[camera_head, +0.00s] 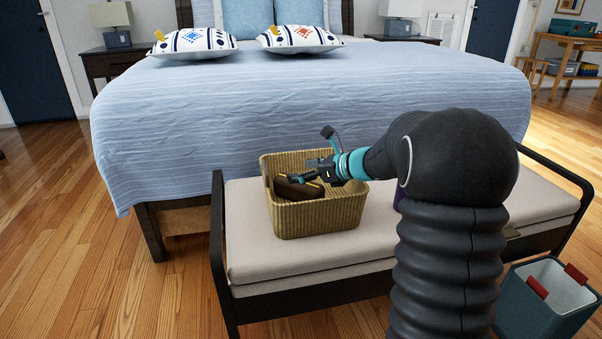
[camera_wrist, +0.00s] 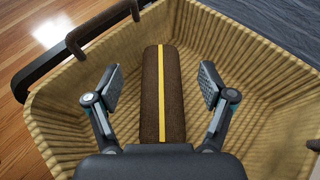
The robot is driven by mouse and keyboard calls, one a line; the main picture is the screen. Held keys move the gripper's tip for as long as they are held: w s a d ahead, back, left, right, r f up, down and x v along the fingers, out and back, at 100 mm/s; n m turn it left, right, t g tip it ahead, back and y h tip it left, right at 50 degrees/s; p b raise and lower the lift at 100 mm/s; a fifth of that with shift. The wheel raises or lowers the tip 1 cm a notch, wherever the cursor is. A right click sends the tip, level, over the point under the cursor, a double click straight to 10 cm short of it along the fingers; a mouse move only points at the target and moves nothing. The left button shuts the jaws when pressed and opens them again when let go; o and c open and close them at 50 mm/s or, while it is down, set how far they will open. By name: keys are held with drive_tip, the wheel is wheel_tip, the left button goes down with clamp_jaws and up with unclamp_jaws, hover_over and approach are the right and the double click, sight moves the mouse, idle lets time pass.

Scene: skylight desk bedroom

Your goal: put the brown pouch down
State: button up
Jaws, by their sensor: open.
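The brown pouch (camera_wrist: 152,98), with a yellow stripe along it, lies inside a ribbed tan basket (camera_wrist: 262,82). In the head view the pouch (camera_head: 291,190) shows in the left part of the basket (camera_head: 318,218), partly behind my gripper. My gripper (camera_wrist: 162,85) is open, with one finger on each side of the pouch and a visible gap to it on both sides. In the head view my gripper (camera_head: 308,177) reaches into the basket from the right. The pouch's underside is hidden.
The basket stands on a cushioned bench (camera_head: 251,249) with black rails at its ends. A bed (camera_head: 300,100) is behind it. A blue-grey bin (camera_head: 528,312) stands at the lower right. A purple thing (camera_head: 399,198) is partly hidden behind my arm. Open floor lies left.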

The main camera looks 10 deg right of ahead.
drive_tip(key=p+v, duration=0.1)
drive_tip(key=v, duration=1)
drive_tip(key=s+a+n+g+h, duration=0.2)
drive_tip(key=s+a+n, duration=0.4)
drive_tip(key=s, duration=0.2)
drive_tip(key=s+a+n+g+h, duration=0.1)
drive_tip(key=s+a+n+g, duration=0.2)
drive_tip(key=s+a+n, duration=0.4)
drive_tip(key=s+d+f+n+h, duration=0.1)
drive_tip(key=s+n+h, duration=0.1)
drive_tip(key=s+n, duration=0.2)
drive_tip(key=s+d+f+n+h, duration=0.1)
drive_tip(key=s+n+h, duration=0.1)
drive_tip(key=s+n, duration=0.3)
drive_tip(key=s+d+f+n+t+h, duration=0.1)
drive_tip(key=s+n+h, duration=0.1)
drive_tip(key=s+n, duration=0.3)
drive_tip(key=s, duration=0.3)
drive_tip(key=shift+s+d+h, duration=0.2)
drive_tip(key=shift+d+h, duration=0.1)
